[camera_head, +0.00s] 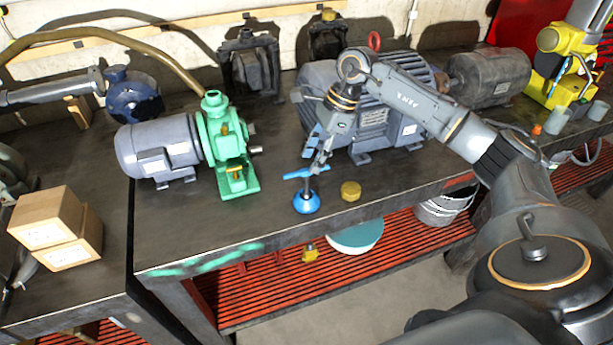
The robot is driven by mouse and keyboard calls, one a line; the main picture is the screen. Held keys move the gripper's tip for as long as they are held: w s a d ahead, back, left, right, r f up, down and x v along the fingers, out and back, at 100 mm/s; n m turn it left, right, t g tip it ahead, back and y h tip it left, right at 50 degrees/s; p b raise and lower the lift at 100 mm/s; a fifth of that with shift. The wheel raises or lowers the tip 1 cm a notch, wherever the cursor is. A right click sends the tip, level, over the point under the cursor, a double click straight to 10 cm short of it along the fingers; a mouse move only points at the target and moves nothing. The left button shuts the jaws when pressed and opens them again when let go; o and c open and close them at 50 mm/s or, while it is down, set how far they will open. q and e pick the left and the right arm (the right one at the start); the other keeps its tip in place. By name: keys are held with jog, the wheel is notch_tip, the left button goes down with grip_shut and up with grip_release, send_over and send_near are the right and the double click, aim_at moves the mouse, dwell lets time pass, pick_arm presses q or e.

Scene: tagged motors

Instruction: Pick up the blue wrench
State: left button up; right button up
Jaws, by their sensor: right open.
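A small blue tool (299,173), which looks like the wrench, shows as a thin blue bar near the front edge of the workbench. It is just above a round blue base (306,203); I cannot tell whether the two are one piece. My right gripper (316,170) reaches down from the right arm to the bar's right end. Its fingers are open and overlap the bar in this view; contact is unclear. Part of the bar is hidden behind the fingertips. My left gripper is not in view.
A large grey motor (405,100) stands close behind the gripper. A green pump (227,140) with a grey motor (158,148) stands to the left. A yellow cap (350,190) lies right of the blue base. Cardboard boxes (47,220) sit far left. The bench's front left is clear.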

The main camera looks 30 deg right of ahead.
aim_at(307, 169)
jog(key=p+x, duration=0.2)
jog(key=x, duration=0.1)
jog(key=shift+a+f, duration=0.2)
jog(key=shift+f, duration=0.05)
jog(key=shift+a+f, duration=0.15)
jog(key=shift+f, duration=0.35)
grip_shut()
